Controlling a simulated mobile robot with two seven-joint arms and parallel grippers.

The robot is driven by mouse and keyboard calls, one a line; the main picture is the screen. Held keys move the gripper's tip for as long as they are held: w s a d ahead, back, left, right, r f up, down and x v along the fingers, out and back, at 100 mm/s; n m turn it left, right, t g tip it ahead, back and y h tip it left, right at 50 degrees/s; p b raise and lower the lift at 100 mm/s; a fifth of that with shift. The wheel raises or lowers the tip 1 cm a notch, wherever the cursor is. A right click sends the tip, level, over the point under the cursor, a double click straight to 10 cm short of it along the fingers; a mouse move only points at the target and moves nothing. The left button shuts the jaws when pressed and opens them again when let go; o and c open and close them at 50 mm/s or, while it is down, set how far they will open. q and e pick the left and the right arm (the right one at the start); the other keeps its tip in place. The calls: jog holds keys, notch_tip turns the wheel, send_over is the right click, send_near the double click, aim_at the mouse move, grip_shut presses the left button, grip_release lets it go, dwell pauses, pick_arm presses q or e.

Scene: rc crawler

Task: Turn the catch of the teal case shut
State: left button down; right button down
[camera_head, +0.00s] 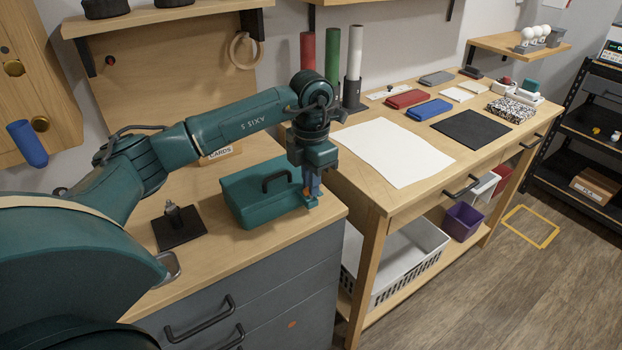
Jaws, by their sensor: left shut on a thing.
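The teal case (245,192) sits on the wooden top of the grey drawer cabinet, with its lid down and a black handle on top. My left gripper (311,196) reaches down from above at the case's right end. Its jaws are shut on a small part there, which appears to be the catch. The fingers and wrist cover most of the catch, so I cannot tell how far it is turned. My right gripper is not in view.
A black plate with a small metal fitting (177,226) stands left of the case. A wooden desk (373,185) with white paper (393,152), notebooks and a black mat (471,130) is to the right. Three coloured tubes (331,58) stand behind my wrist.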

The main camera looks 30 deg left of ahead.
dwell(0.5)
pick_arm(q)
jog(key=c, duration=1.5)
grip_release()
